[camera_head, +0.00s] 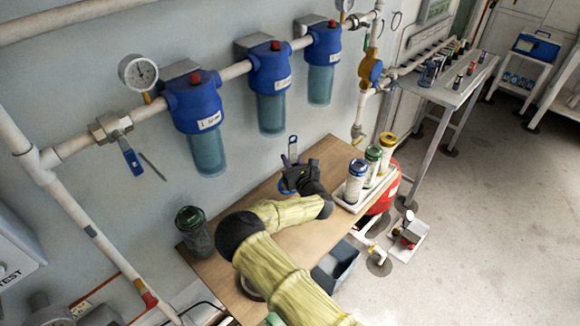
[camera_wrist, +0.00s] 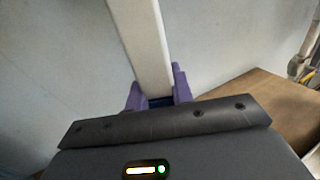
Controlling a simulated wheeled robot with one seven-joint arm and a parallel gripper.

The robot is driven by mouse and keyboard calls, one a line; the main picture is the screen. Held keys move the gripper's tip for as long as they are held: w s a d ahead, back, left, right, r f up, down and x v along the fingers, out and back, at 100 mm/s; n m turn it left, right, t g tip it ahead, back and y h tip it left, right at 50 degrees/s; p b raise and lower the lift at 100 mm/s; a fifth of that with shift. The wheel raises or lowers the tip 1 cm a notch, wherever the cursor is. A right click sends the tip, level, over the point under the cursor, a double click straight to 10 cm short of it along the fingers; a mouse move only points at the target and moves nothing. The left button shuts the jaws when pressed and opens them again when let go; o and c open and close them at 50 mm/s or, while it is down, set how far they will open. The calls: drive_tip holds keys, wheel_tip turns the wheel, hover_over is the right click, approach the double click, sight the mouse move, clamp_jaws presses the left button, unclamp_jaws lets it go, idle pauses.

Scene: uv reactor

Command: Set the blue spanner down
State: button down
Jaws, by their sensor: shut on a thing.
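The blue spanner (camera_head: 292,149) is held upright in my gripper (camera_head: 289,177), above the wooden bench (camera_head: 262,195) near the wall. Its upper end sticks up beyond the fingers in the head view. In the wrist view, a long pale bar (camera_wrist: 146,45) rises from between the purple fingertips of my gripper (camera_wrist: 158,93), with a bit of blue at its base. The fingers are shut on it. The lower part of the spanner is hidden by my gripper, and I cannot tell how far it is above the bench.
A white tray (camera_head: 345,205) with three cartridges stands at the bench's right end. A dark green-lidded jar (camera_head: 194,230) stands at the left. Blue filter housings (camera_head: 270,70) hang on the wall pipe above. A grey bin (camera_head: 335,266) is at the bench's front. Bare wood lies around my gripper.

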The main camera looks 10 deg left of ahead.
wheel_tip(320, 180, down, 4)
drive_tip(key=shift+w+a+r+p, duration=0.1)
drive_tip(key=shift+a+p, duration=0.05)
drive_tip(key=shift+p, duration=0.8)
drive_tip(key=shift+f, duration=0.2)
drive_tip(key=c, duration=1.2)
unclamp_jaws()
drive_tip(key=shift+w, duration=0.15)
drive_tip(key=b+v, duration=0.2)
drive_tip(key=v, duration=1)
drive_tip(key=shift+r+b, duration=0.2)
drive_tip(key=shift+b, duration=0.2)
